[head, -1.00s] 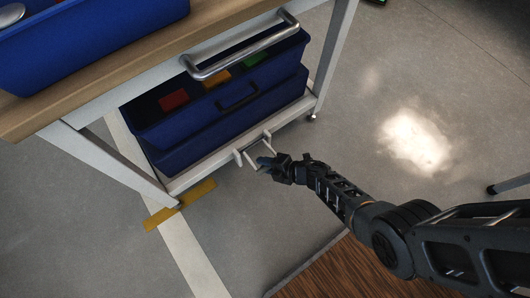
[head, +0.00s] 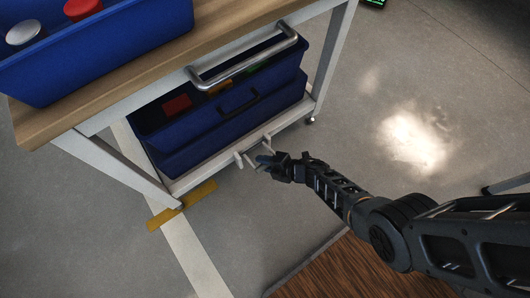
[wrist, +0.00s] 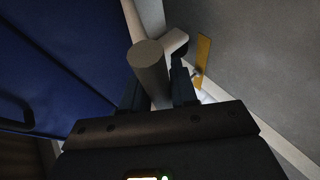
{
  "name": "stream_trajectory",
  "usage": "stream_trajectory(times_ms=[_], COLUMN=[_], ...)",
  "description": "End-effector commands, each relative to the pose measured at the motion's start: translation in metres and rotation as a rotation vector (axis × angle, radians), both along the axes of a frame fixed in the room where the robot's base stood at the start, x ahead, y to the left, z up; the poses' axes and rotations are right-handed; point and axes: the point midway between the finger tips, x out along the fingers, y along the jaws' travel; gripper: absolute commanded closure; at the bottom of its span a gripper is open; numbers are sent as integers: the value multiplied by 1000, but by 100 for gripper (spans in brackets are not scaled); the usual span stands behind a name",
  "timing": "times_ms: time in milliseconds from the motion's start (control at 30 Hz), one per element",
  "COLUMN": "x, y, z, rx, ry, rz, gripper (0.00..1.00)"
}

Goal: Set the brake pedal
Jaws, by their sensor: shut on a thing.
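The brake pedal (head: 249,156) is a pale metal bar on short arms at the lower frame of the cart. My gripper (head: 268,162) is at the pedal's front side, low near the floor. In the wrist view a grey round bar (wrist: 149,75), which looks like the pedal's bar, stands between the two fingers of my gripper (wrist: 156,92). The fingers are shut on it. The finger pads' contact is partly hidden by the bar.
The cart's wooden top (head: 135,104) carries a blue bin (head: 120,55) with red and silver round things. A metal handle (head: 245,65) juts above the pedal. A blue toolbox (head: 225,115) fills the lower shelf. Grey floor is free to the right.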

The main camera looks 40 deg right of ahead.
Motion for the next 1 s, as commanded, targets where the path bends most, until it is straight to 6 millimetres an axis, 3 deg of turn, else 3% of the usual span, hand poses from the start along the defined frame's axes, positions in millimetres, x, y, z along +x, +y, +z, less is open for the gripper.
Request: stream_trajectory(times_ms=[167,200,400,733,1000], x=[2,2,2,-4,-34], y=[1,1,1,-2,-18], z=[2,2,1,5,30], rx=[0,0,0,1,0], ry=[-5,-5,-3,-1,-1], rz=[4,4,2,1,-3], gripper=[100,70,52,52,52])
